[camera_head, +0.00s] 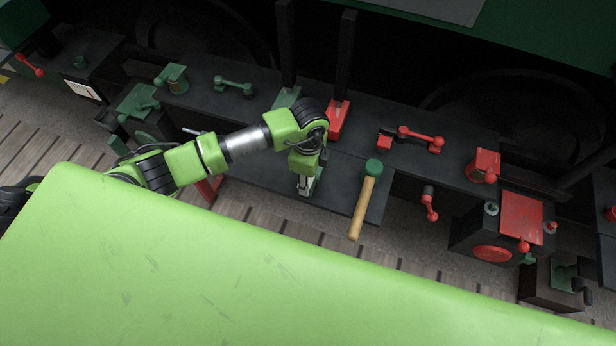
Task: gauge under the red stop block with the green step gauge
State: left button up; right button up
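The red stop block (338,121) sits at the foot of a dark upright bar on the grey bench, near the middle of the view. My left gripper (306,187) points down over the lower shelf, in front and to the left of the red block and apart from it. Its fingers are small and partly hidden by my wrist. A small greenish piece (318,178) shows beside the fingers; I cannot tell whether it is the green step gauge or whether it is held. My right gripper is not in view.
A green block (288,98) stands left of the red one. A mallet (364,200) with a green head lies just right of my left gripper. Red handles (421,138) and a red-lidded box (520,218) are to the right. My green body fills the foreground.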

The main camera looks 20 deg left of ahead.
pick_arm(q)
jog(key=shift+f, duration=0.3)
dwell(0.7)
jog(key=shift+w, duration=0.15)
jog(key=shift+w+b, duration=0.5)
jog(key=shift+b, duration=0.05)
jog(key=shift+w, duration=0.15)
jog(key=shift+w, duration=0.35)
jog(key=shift+w+b, duration=0.2)
jog(key=shift+b, duration=0.2)
jog(key=shift+w+d+b, duration=0.1)
jog(key=shift+w+b, duration=0.2)
jog(key=shift+w, duration=0.25)
jog(key=shift+w, duration=0.1)
jog(key=shift+w, duration=0.25)
